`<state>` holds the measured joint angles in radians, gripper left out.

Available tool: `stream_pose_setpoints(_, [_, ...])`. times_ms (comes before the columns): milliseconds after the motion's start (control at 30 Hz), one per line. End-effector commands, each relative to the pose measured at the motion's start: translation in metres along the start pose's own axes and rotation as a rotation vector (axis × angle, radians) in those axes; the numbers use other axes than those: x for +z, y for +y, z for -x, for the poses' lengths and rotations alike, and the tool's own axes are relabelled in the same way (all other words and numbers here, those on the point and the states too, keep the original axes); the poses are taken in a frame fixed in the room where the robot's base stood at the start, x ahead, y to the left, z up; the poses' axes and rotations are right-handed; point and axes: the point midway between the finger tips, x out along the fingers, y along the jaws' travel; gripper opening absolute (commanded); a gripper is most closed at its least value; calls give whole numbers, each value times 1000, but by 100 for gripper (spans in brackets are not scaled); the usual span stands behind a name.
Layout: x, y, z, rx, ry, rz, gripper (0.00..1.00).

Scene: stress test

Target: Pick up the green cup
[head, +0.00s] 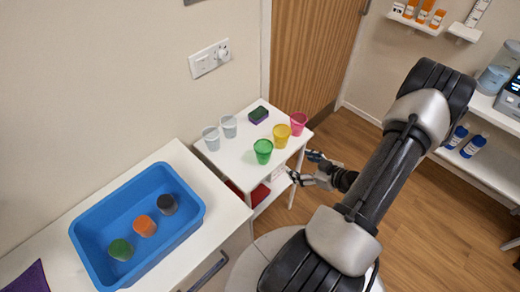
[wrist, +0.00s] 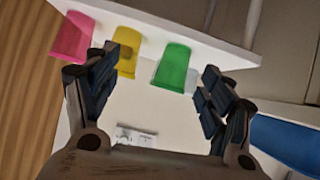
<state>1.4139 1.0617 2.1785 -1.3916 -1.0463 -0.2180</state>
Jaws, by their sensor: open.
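The green cup (head: 263,150) stands upright near the front edge of the small white table (head: 235,160). In the wrist view the green cup (wrist: 174,68) shows beyond the fingertips, toward the right finger and partly overlapping a clear cup (wrist: 161,78). My gripper (head: 308,168) is open and empty, off the table's front right edge and to the right of the green cup. In the wrist view my gripper (wrist: 158,85) has its two fingers wide apart with nothing between them. It is apart from the cup.
A yellow cup (head: 281,135) and a pink cup (head: 298,122) stand right of the green cup. Clear cups (head: 229,125) and a dark sponge-like block (head: 258,115) are farther back. A blue tub (head: 90,262) with several coloured items sits on the left counter.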

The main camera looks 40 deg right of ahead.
Motion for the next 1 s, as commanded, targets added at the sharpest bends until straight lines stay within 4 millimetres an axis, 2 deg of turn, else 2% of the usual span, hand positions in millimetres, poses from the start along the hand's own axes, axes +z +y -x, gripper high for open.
stream_pose_setpoints(33, [7,-10,4,-8,64,-32,75])
stream_pose_setpoints(100, [8,-21,10,-18,143,-58,75])
stream_pose_setpoints(267, [5,-33,12,-28,236,-85,75])
stream_pose_setpoints(367, [1,-36,-1,-33,246,-86,75])
stream_pose_setpoints(700, [-16,-37,-73,-33,243,-84,75])
stream_pose_setpoints(833, [-21,-36,-92,-30,242,-84,75])
stream_pose_setpoints(1000, [-24,-36,-102,-28,241,-87,75])
